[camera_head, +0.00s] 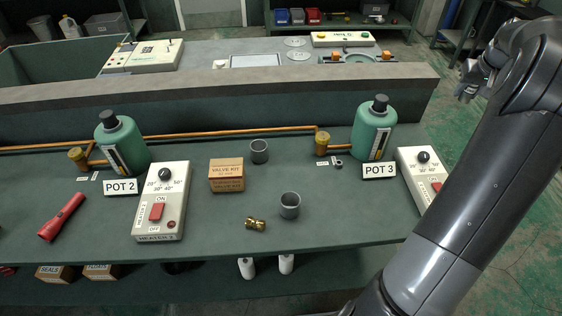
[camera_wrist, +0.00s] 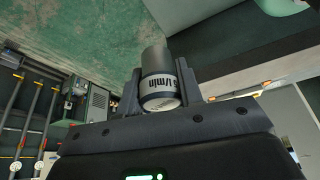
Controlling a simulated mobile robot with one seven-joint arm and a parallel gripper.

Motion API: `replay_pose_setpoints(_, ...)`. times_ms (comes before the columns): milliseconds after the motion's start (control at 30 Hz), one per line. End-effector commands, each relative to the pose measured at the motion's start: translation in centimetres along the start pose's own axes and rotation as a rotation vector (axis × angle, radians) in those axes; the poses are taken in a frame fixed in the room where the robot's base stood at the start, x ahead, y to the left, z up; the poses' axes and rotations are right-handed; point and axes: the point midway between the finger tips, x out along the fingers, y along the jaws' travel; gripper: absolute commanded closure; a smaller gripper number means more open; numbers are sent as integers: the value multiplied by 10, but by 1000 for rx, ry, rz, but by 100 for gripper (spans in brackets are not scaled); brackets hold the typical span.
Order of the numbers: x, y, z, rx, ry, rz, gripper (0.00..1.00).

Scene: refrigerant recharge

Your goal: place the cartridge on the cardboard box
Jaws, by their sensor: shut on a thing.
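My gripper (camera_wrist: 160,92) is shut on the cartridge (camera_wrist: 154,62), a grey cylinder with a white band whose print partly reads "l/min". It sits between the two fingers in the wrist view. In the head view my gripper (camera_head: 469,82) is at the upper right, beyond the bench's right end and far from the box; the cartridge cannot be made out clearly there. The cardboard box (camera_head: 226,176), brown and labelled "VALVE KIT", stands on the green bench (camera_head: 330,226) near its middle. Its top looks bare.
Grey cups (camera_head: 259,152) and (camera_head: 290,206) and a brass fitting (camera_head: 255,223) lie near the box. Heater boxes (camera_head: 162,201) and (camera_head: 420,172) flank the area. Green pots (camera_head: 121,145) and (camera_head: 373,130) and a copper pipe (camera_head: 225,134) stand behind. A red flashlight (camera_head: 61,217) lies left.

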Motion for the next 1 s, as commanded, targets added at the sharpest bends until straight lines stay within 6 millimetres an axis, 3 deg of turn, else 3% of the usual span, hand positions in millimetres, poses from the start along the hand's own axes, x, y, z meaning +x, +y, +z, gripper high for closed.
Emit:
replay_pose_setpoints(233,-45,0,-19,-1,3,1,92)
replay_pose_setpoints(533,-36,-66,-22,-235,0,-98,92)
replay_pose_setpoints(767,-33,-156,-18,-564,0,-236,92)
replay_pose_setpoints(1000,-40,-284,7,-1072,-1,-447,92)
